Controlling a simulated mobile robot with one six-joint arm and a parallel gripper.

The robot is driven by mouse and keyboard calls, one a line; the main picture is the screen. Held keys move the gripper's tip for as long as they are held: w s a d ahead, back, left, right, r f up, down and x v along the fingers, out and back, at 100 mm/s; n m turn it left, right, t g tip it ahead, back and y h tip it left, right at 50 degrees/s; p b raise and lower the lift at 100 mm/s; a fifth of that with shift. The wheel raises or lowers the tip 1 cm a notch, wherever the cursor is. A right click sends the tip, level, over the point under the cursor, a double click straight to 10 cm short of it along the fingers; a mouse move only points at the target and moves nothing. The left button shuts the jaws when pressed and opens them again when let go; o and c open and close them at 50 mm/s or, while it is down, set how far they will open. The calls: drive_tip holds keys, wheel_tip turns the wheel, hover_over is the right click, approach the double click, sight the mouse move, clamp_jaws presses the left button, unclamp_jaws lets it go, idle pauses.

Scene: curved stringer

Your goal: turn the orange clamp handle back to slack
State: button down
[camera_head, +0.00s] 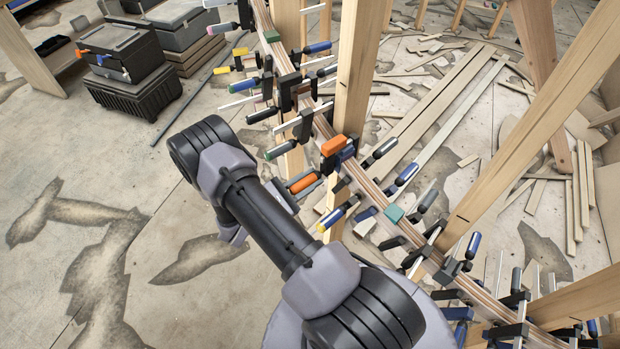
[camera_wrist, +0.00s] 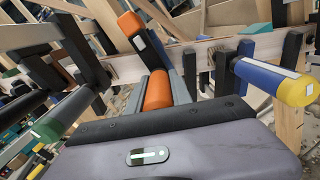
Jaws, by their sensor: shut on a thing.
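The orange clamp handle (camera_head: 303,184) sticks out from the curved wooden stringer (camera_head: 368,182), on its near side by an upright post. In the wrist view the handle (camera_wrist: 158,90) lies between the two grey fingers of my gripper (camera_wrist: 162,82), which is shut on it. An orange-capped part of the clamp (camera_head: 334,145) sits higher at the stringer; it also shows in the wrist view (camera_wrist: 131,24). The clamp's screw is mostly hidden.
A blue clamp handle with a yellow end (camera_wrist: 275,82) is close on the right in the wrist view, and a green-ended one (camera_wrist: 62,115) on the left. Several more clamps line the stringer. Wooden posts (camera_head: 357,75) stand close by. The floor at left is open.

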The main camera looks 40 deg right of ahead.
drive_tip(key=shift+n, duration=0.6)
drive_tip(key=c, duration=1.1)
unclamp_jaws()
drive_tip(key=shift+c, duration=0.2)
drive_tip(key=shift+a, duration=0.15)
drive_tip(key=w+a+p, duration=0.1)
drive_tip(key=a+p, duration=0.1)
drive_tip(key=a, duration=1.5)
drive_tip(key=shift+w+p, duration=0.35)
